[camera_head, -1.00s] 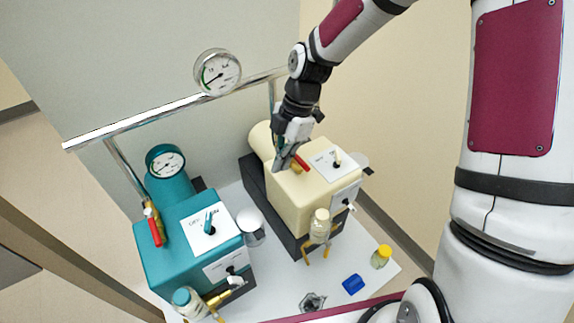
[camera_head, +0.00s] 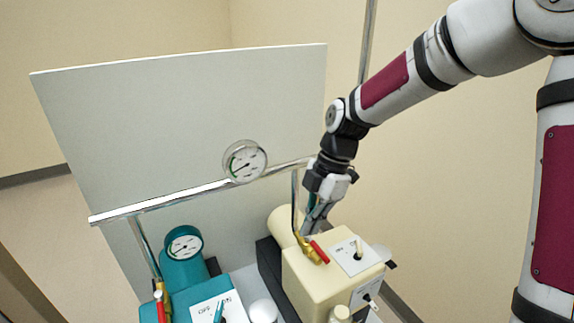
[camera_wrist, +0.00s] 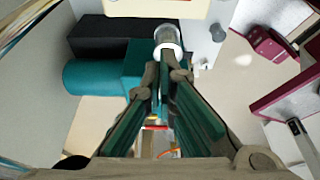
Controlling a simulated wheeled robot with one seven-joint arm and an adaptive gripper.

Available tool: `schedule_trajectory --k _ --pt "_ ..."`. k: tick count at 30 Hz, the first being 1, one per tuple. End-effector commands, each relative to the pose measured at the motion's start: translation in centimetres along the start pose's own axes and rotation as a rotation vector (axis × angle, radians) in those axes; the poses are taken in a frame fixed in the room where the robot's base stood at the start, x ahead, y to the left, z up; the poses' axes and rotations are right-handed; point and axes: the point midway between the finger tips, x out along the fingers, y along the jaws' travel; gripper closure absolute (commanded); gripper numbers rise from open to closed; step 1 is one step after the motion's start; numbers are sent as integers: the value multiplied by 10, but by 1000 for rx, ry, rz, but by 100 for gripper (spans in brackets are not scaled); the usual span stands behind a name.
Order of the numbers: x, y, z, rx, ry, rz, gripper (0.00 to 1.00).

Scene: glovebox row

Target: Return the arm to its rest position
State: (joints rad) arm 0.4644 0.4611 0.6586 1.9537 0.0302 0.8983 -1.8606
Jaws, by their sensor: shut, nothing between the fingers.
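My gripper (camera_head: 309,226) is shut and empty. It hangs from the arm at the upper right, pointing down beside the red-handled valve (camera_head: 319,252) of the cream box (camera_head: 310,282). Whether the fingertips touch the valve or box cannot be told. In the wrist view my gripper's green-padded fingers (camera_wrist: 165,76) come together at the tips, in front of a teal box (camera_wrist: 137,63). Red and orange bits show between the fingers, partly hidden.
A metal rail (camera_head: 195,193) with a round gauge (camera_head: 245,161) runs behind the boxes, before a grey panel (camera_head: 150,120). A teal box (camera_head: 192,300) with its own gauge (camera_head: 184,246) stands left. Open space lies above the cream box, right of the panel.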

Motion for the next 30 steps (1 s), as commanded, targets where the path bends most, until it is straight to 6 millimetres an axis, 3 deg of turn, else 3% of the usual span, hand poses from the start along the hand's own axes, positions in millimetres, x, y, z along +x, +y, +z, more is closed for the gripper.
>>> schedule_trajectory --k 5,18,24,30 --pt "-16 -14 -2 118 -72 10 100" --pt "-106 -101 -20 874 -300 284 100" --pt "-137 -148 -33 1225 -258 482 100" --pt "-155 -194 -45 1553 -110 661 100"
